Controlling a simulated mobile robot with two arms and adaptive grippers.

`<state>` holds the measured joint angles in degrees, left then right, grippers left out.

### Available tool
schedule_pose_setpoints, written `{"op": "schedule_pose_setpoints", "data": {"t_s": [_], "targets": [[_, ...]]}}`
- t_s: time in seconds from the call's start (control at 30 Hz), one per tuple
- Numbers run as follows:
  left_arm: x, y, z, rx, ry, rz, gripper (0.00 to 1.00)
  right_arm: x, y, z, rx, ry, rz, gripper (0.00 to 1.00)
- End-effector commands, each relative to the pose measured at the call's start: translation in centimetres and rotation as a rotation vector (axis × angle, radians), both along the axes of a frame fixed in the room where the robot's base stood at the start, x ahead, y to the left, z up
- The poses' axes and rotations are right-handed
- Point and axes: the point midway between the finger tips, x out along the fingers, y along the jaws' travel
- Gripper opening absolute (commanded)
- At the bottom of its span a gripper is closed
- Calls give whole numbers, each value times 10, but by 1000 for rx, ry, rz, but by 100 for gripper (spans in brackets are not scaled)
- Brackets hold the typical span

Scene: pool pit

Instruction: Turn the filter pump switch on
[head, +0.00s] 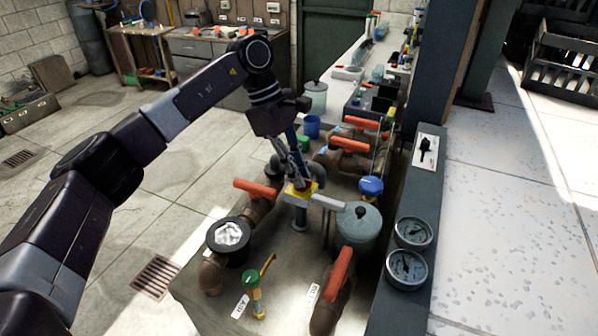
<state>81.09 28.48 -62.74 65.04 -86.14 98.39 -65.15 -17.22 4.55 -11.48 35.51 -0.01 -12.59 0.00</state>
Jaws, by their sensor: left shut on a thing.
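My left gripper (298,178) reaches down over the pipework on the grey bench, its fingers close together at a small yellow block with a red part (306,190). The fingers are shut on the red part, which they partly cover. I cannot read any label that names this block as the filter pump switch. A white plate with a black lever (425,150) is mounted on the grey ledge to the right, apart from the gripper. My right gripper is not in view.
Orange-handled pipes (338,275) stand around the gripper. A lidded grey pot (358,226), a green-topped valve (251,280) and a blue knob (371,186) are close by. Two gauges (407,268) sit on the right ledge. The floor at left is mostly clear.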

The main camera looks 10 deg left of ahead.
Motion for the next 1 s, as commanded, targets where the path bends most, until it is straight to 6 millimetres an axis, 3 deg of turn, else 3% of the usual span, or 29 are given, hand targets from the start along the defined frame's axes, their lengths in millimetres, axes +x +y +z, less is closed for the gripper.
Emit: {"op": "schedule_pose_setpoints", "data": {"t_s": [0.1,0.13,0.3,0.67,1.0], "targets": [[1,1,1,0,-3,0,0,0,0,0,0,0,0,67],[1,1,1,0,-3,0,14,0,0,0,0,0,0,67],[0,0,1,0,-3,1,29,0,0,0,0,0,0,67],[1,3,8,-1,-4,2,29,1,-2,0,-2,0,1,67],[7,28,71,-2,-5,3,29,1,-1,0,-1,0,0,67]]}}
